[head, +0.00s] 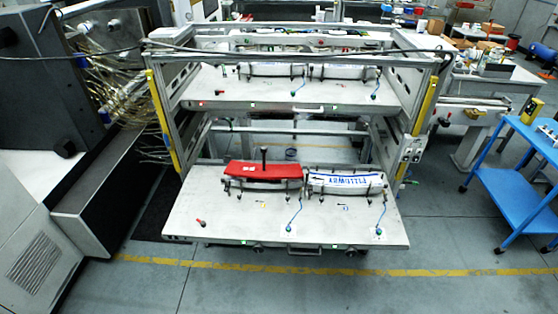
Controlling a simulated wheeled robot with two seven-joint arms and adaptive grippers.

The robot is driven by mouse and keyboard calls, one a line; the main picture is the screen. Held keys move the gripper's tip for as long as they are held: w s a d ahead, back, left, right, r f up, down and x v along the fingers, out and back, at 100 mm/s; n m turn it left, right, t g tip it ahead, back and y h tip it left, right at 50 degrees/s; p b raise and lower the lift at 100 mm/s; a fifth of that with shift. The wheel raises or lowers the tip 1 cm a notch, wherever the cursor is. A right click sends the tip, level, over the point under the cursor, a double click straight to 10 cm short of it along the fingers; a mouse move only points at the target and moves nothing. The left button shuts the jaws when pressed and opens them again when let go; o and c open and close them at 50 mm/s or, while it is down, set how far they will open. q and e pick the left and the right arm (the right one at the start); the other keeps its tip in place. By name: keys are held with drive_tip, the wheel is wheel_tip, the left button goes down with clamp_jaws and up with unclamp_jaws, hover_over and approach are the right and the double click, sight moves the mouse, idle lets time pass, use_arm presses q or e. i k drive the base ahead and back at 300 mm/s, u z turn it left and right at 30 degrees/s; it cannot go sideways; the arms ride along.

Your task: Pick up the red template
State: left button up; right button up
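The red template (262,170) lies on the left part of the lower pulled-out shelf (240,222) of the label magazine. A dark upright handle with a wider top rises from its middle. It sits over a holder with dark brackets, to the left of a white curved label stack (345,180) with blue lettering. Neither of my grippers shows in the head view.
The upper shelf (230,98) with more white stacks overhangs behind the lower one, between grey frame posts with yellow strips. A dark machine (60,90) stands at left, a blue cart (515,182) at right. The floor in front is clear.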

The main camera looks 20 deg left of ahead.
sight(238, 169)
drive_tip(key=u, duration=0.25)
drive_tip(key=i, duration=0.8)
drive_tip(key=u, duration=0.5)
